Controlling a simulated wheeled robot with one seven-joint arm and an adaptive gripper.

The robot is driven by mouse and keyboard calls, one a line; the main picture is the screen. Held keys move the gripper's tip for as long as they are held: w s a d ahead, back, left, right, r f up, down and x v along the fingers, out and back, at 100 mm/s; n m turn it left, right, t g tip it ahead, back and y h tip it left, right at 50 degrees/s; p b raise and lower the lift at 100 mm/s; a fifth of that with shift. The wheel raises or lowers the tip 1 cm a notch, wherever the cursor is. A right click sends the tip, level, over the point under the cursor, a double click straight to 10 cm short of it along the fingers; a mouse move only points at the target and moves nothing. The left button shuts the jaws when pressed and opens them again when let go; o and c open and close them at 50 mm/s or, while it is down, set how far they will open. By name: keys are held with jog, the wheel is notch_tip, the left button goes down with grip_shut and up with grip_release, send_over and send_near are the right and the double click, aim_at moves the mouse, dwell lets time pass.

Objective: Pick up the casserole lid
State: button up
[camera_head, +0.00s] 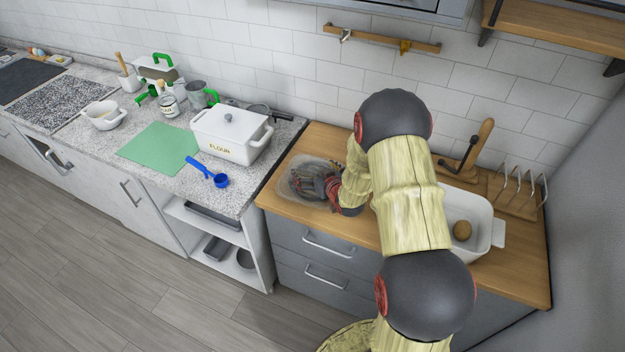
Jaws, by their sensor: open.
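A clear, see-through, shallow rounded piece (289,187) lies on the wooden counter at the middle of the view. It looks like the casserole lid, though I cannot tell for sure, as my gripper and arm hide much of it. My gripper (308,187) is open, right over this clear piece. I cannot tell whether the fingers touch it. A white dish with side handles (484,243) stands to the right on the same counter, partly behind my arm. A brown round item (462,231) lies in it.
On the speckled counter to the left stand a white lidded FLOUR box (228,143), a blue scoop (209,174), a green mat (159,148) and a white bowl (104,117). A wire rack (520,190) stands at the back right. The wooden counter's front strip (300,217) is clear.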

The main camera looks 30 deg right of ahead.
aim_at(312, 167)
jog(key=x, duration=0.5)
jog(key=shift+s+d, duration=0.1)
jog(key=shift+s+f, duration=0.1)
jog(key=c, duration=1.1)
